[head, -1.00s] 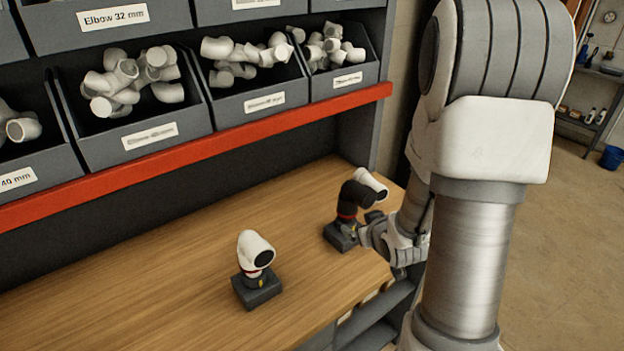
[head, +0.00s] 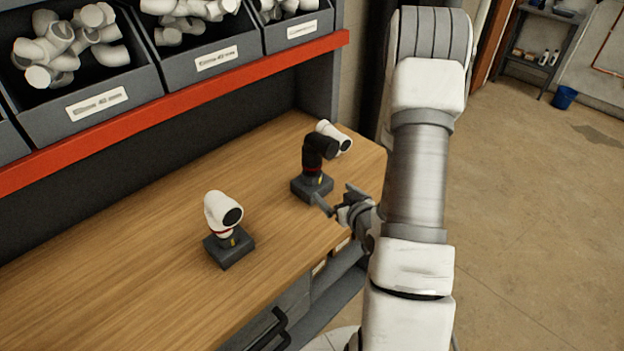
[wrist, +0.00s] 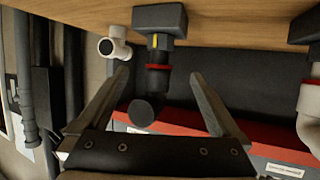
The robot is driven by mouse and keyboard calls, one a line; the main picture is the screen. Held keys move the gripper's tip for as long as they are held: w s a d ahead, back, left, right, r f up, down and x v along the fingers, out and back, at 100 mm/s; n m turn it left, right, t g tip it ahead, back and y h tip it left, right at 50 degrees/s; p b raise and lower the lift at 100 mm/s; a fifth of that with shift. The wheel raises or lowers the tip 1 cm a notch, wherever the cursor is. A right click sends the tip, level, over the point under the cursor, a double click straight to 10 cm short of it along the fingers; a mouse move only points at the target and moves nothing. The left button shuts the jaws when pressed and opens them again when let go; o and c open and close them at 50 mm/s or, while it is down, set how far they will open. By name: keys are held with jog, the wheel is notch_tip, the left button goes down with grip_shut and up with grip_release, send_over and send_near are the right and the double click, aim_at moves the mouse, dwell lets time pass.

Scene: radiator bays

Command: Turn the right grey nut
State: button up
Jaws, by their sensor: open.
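The right fitting is a black elbow (head: 318,150) above a red ring, on a dark grey base block (head: 311,188). Its dark grey nut (head: 313,180) has a yellow mark; the nut also shows in the wrist view (wrist: 160,42). The left fitting is a white elbow (head: 222,212) on its own dark block. It is partly seen at the right of the wrist view (wrist: 312,105). My gripper (head: 333,194) is open and empty at the front right of the right block. In the wrist view its fingers (wrist: 158,76) appear either side of the black fitting, apart from it.
A white pipe piece (head: 335,137) stands behind the black elbow; whether they touch is unclear. Grey bins (head: 210,60) of white elbows sit above a red shelf edge (head: 180,108). Drawers are below.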

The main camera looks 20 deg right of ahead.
aim_at(315, 176)
jog(key=shift+w+f+b, duration=0.5)
jog(key=shift+w+b, duration=0.15)
jog(key=shift+b, duration=1.7)
jog(key=shift+w+f+b, duration=0.1)
jog(key=shift+w+b, duration=0.1)
jog(key=shift+b, duration=0.75)
jog(key=p+x, duration=0.1)
jog(key=x, duration=1.3)
jog(key=shift+w+d+p, duration=0.1)
jog(key=shift+w+p, duration=0.05)
jog(key=shift+p, duration=0.25)
jog(key=shift+c, duration=0.2)
jog(key=c, duration=1.3)
